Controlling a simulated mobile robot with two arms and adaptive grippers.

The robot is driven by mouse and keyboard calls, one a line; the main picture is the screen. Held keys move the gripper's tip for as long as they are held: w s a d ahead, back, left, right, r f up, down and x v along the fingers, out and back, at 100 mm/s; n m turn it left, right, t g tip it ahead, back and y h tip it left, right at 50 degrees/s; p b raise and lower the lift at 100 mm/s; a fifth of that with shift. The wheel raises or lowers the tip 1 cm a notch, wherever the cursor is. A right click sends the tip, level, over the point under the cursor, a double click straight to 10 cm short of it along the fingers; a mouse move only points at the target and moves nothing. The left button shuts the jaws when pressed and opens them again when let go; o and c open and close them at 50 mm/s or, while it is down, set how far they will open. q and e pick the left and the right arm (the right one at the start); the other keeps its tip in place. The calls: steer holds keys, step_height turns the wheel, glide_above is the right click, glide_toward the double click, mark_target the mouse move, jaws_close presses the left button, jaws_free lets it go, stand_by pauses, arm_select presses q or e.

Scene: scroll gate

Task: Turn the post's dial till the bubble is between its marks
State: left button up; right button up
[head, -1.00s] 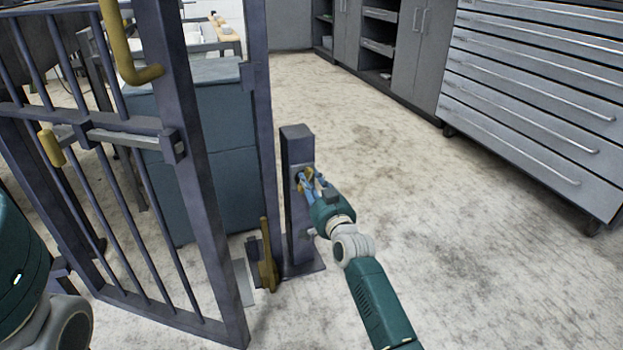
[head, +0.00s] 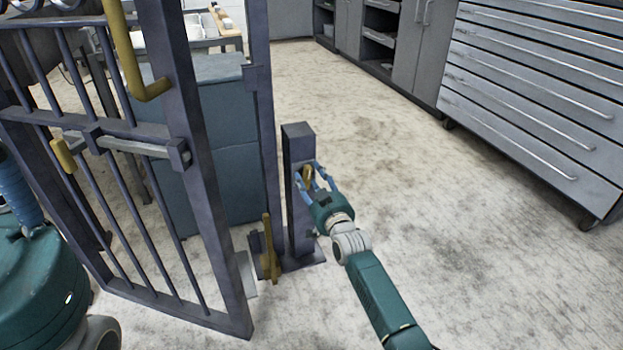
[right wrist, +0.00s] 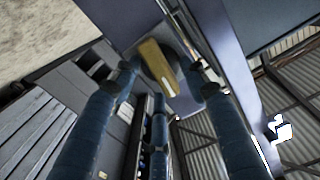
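The dark post (head: 299,222) stands upright right of the gate. Its yellow dial handle (head: 308,174) is on the upper part of the post's near face; it also shows in the right wrist view (right wrist: 158,68), with a pale mark near one end. My right gripper (head: 317,176) is at the dial. Its blue fingers are spread around the handle, with gaps on both sides in the right wrist view (right wrist: 161,72). The bubble and its marks cannot be made out. My left gripper (head: 18,195) shows only in part at the left edge.
The barred gate (head: 205,200) stands left of the post, with a yellow latch piece (head: 268,255) low between them. A blue-grey cabinet (head: 225,160) is behind the gate. Floor (head: 450,230) is clear to the right, up to a drawer cabinet (head: 540,100).

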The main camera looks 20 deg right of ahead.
steer(key=s, duration=1.2)
steer(key=shift+d, duration=0.2)
